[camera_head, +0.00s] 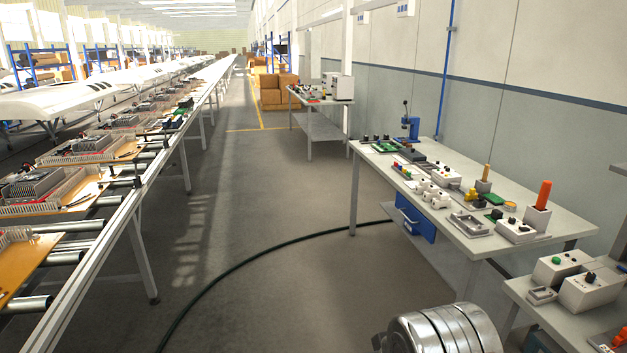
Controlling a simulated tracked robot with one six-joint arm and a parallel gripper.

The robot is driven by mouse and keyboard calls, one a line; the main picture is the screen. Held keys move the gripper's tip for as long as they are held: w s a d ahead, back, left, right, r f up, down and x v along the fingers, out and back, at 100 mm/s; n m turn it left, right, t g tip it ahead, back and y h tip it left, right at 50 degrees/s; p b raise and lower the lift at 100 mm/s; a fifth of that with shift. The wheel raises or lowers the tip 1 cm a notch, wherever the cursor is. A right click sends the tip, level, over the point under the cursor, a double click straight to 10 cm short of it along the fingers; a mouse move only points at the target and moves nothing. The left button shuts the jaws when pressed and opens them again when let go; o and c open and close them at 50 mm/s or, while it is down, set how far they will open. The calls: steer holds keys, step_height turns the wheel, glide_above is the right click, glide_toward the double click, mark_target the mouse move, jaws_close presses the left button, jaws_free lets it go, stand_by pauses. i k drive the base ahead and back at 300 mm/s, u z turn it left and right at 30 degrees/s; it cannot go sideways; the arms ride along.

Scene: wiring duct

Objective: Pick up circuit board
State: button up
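A flat green piece (385,147) that looks like a circuit board lies near the far left corner of the grey workbench (545,240) on the right. Smaller green pieces lie farther right on the same bench, one beside the orange-handled tool (543,194); they are too small to tell whether they are boards. Another green item (172,122) shows on the conveyor at left, also too small to identify. My gripper is not in view. A shiny metal cylindrical part, apparently of my arm, shows at the bottom edge, apart from the bench.
A roller conveyor (95,258) with orange panels runs along the left. A dark cable (240,270) curves over the floor. Another bench (575,320) with white boxes stands at bottom right. A blue press (410,127) stands on the workbench. The aisle floor is mostly clear.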

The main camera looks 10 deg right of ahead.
mark_target(496, 214)
steer(key=z, duration=0.1)
steer(key=i, duration=1.45)
steer(key=z, duration=0.4)
steer(key=i, duration=0.7)
steer(key=z, duration=0.6)
steer(key=i, duration=1.4)
steer(key=z, duration=0.5)
